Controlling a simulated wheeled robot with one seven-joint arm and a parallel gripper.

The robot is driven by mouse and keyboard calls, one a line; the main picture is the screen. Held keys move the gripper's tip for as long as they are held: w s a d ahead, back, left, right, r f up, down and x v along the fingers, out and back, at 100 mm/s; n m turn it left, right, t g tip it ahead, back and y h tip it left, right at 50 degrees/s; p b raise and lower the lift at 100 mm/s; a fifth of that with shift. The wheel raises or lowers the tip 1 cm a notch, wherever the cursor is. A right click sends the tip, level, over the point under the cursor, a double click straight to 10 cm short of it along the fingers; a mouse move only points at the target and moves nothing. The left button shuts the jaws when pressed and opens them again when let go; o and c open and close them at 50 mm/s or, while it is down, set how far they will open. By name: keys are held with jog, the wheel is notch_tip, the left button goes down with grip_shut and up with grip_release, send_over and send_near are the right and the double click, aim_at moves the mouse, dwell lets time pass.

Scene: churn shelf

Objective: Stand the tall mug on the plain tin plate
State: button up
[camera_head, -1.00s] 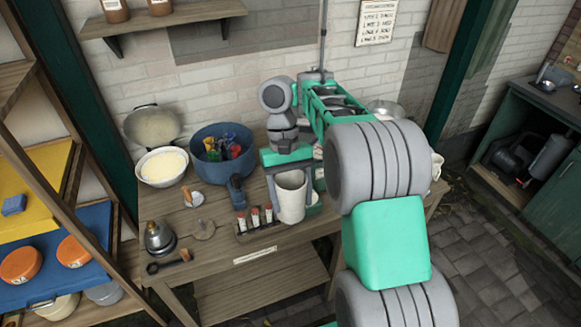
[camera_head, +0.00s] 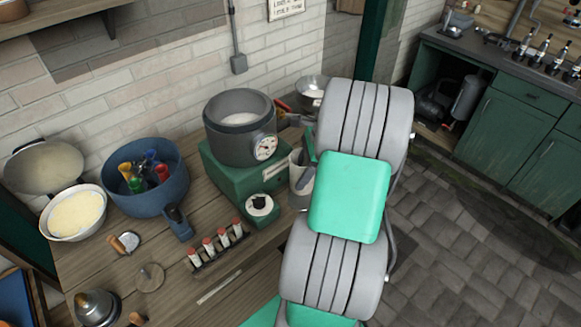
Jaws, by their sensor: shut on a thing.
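The tall mug (camera_head: 297,172) is pale and shows only as a narrow strip just right of the green scale, partly covered by my arm. My gripper (camera_head: 306,180) is mostly hidden behind my arm links; a grey finger and a green edge show against the mug, and it is shut on the mug. I cannot tell whether the mug's base touches anything. I cannot make out the plain tin plate; my arm covers the right part of the bench.
A green scale (camera_head: 229,179) bears a grey pot (camera_head: 239,138) with a dial. A rack of red-capped vials (camera_head: 203,264), a blue tub (camera_head: 148,199) of tools and a bowl (camera_head: 75,216) of yellow stuff crowd the bench. A metal bowl (camera_head: 313,86) stands at the back.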

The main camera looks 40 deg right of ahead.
jog(key=shift+d+f, duration=0.2)
jog(key=shift+d, duration=0.05)
jog(key=shift+b+x, duration=0.8)
jog(key=shift+b, duration=0.4)
notch_tip(320, 180, down, 2)
jog(key=b, duration=0.3)
jog(key=shift+s, duration=0.15)
jog(key=shift+r+p, duration=0.15)
jog(key=shift+p, duration=1.1)
jog(key=shift+f, duration=1.3)
jog(key=o, duration=1.9)
jog(key=shift+o, duration=0.2)
